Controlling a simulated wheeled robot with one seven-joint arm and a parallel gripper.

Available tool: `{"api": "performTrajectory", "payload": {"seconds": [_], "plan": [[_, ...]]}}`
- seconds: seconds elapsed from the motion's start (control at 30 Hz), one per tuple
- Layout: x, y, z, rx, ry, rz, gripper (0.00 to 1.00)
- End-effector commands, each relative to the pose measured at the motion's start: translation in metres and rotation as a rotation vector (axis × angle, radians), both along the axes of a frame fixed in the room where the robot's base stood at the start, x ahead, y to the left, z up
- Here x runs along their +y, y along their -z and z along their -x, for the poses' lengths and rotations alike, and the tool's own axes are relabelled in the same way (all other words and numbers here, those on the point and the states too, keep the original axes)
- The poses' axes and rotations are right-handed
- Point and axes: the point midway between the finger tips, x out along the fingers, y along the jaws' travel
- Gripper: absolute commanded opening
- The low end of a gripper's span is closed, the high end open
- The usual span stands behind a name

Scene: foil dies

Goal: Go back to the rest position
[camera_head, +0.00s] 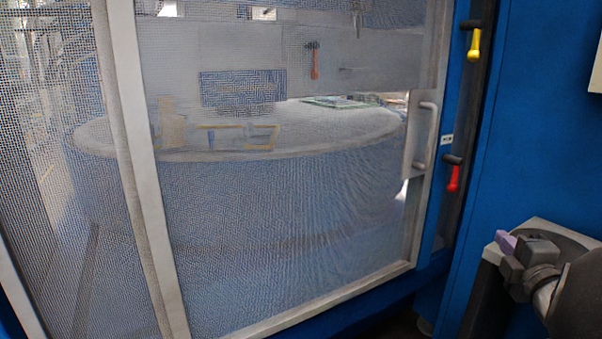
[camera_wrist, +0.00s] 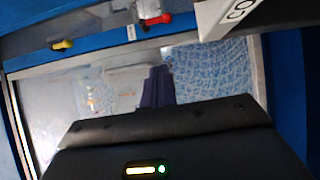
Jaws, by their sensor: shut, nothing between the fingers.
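My gripper (camera_head: 504,242) is at the lower right of the head view, with purple fingers pointing left. In the wrist view its fingers (camera_wrist: 157,88) stand side by side in the middle, shut and empty. In the head view the gripper appears in front of a pale grey ledge or box (camera_head: 545,228); whether it touches it I cannot tell. My arm runs out of the frame at the right edge.
A closed mesh door (camera_head: 270,220) in a blue frame fills the left and middle, with a pale handle (camera_head: 425,135). A round table (camera_head: 330,135) stands behind the mesh. A yellow-handled lever (camera_head: 473,45) and a red-handled one (camera_head: 454,178) stick out beside the door.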

Motion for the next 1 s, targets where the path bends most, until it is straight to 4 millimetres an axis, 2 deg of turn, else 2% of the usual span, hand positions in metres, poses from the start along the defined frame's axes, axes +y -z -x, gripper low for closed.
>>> {"api": "performTrajectory", "payload": {"seconds": [0.37, 0.6, 0.67, 0.8, 0.87, 1.0], "plan": [[0.020, 0.030, -0.018, 0.080, 0.067, -0.225, 0.00], [0.047, 0.068, -0.027, 0.182, 0.154, -0.470, 0.00], [0.060, 0.082, -0.028, 0.223, 0.188, -0.557, 0.00], [0.103, 0.126, -0.022, 0.358, 0.297, -0.803, 0.00], [0.125, 0.146, -0.014, 0.426, 0.355, -0.908, 0.00], [0.177, 0.188, 0.014, 0.590, 0.509, -1.117, 0.00]]}}
